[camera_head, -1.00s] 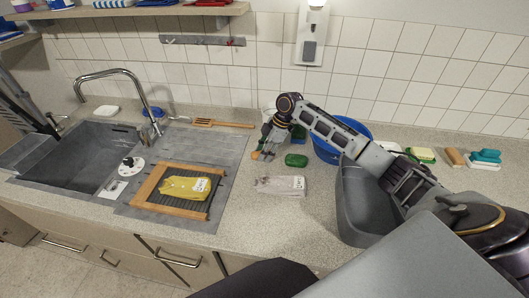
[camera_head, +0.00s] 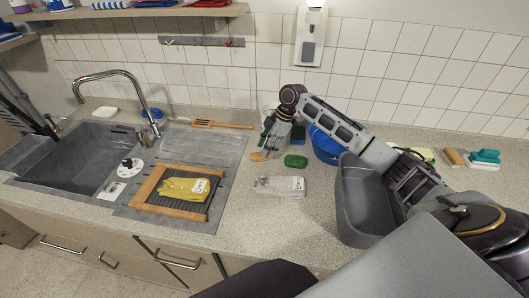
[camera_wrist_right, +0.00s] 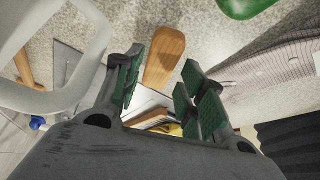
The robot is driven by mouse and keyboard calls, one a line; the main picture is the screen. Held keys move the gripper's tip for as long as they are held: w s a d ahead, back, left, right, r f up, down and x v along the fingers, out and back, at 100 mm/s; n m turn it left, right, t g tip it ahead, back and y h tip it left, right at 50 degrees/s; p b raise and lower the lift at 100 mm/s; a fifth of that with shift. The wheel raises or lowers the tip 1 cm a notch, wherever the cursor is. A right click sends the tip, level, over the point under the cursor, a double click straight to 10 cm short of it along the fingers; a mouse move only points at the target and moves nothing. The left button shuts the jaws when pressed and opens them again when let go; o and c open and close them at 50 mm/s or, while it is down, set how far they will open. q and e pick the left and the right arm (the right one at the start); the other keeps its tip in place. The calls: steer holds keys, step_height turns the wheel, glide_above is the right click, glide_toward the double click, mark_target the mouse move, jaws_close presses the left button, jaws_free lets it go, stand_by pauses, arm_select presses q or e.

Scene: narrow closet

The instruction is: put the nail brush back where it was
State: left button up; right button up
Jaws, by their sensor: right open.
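A small wooden piece (camera_head: 257,156) with a rounded end lies on the counter just left of my right gripper (camera_head: 270,148). In the right wrist view the wooden piece (camera_wrist_right: 164,55) shows between and beyond the green-padded fingers of the right gripper (camera_wrist_right: 160,78). These fingers are spread and hold nothing. I cannot tell whether this piece is the nail brush. At the far right of the counter are a brown block-shaped brush (camera_head: 453,157) and a teal-topped brush (camera_head: 485,156), either of which may be it. My left gripper is not in view.
A green oval piece (camera_head: 296,161) and a pale cloth packet (camera_head: 279,186) lie close by. A blue bowl (camera_head: 323,147) and a grey tub (camera_head: 365,205) stand to the right. The wooden tray (camera_head: 150,188) with a yellow packet, and the sink (camera_head: 80,155), are left.

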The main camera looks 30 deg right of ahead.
steer(key=v, duration=0.8)
steer(key=shift+d+r, duration=0.15)
steer(key=shift+r, duration=0.2)
